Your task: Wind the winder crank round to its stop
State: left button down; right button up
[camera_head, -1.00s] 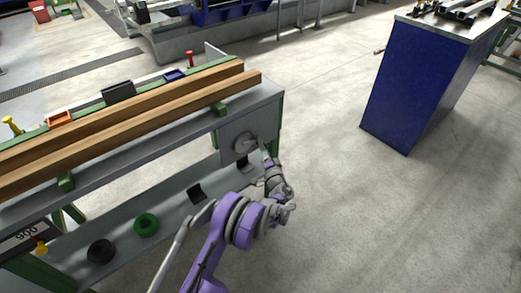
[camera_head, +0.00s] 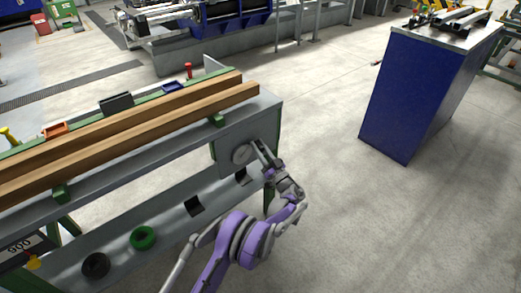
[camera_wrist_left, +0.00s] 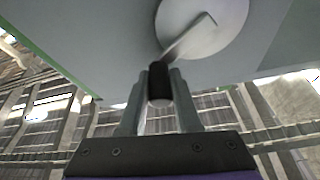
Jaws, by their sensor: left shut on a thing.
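The winder crank is on the end plate of the runout table (camera_head: 205,137). Its round grey disc (camera_head: 241,154) shows in the head view, and the disc (camera_wrist_left: 225,25) fills the top of the left wrist view. A metal crank arm (camera_wrist_left: 188,38) runs from the disc down to a black handle grip (camera_wrist_left: 160,82). My left gripper (camera_head: 261,147) is at the handle, and in the left wrist view its two fingers (camera_wrist_left: 160,100) are on either side of the black grip, shut on it. My right gripper is not in view.
Two long wooden beams (camera_head: 150,122) lie on the table top. A blue cabinet (camera_head: 410,95) stands at the right, with clear floor (camera_head: 400,220) in front.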

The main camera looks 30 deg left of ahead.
pick_arm(q)
jog(key=n+g, duration=0.1)
jog(key=n, duration=0.2)
jog(key=s+r+n+g, duration=0.1)
jog(key=n+g, duration=0.1)
jog(key=s+a+r+n+g+y, duration=0.1)
jog(key=n, duration=0.2)
jog(key=shift+s+n+g, duration=0.1)
jog(key=shift+n+g, duration=0.2)
jog(key=n, duration=0.1)
jog(key=n+g, duration=0.1)
jog(key=s+n, duration=0.1)
jog(key=shift+s+a+r+g+p, duration=0.1)
jog(key=shift+a+r+g+p, duration=0.1)
jog(key=shift+r+g+p, duration=0.15)
jog(key=shift+s+a+n+g+p, duration=0.2)
jog(key=shift+s+n+g, duration=0.2)
jog(key=shift+n, duration=0.6)
jog(key=shift+s+a+n+g+p, duration=0.15)
jog(key=shift+s+n+g, duration=0.2)
jog(key=shift+n, duration=0.65)
jog(key=c, duration=0.6)
grip_release()
jog(key=shift+d, duration=0.1)
jog(key=v, duration=1)
jog(key=shift+d+p, duration=0.4)
jog(key=shift+p, duration=0.05)
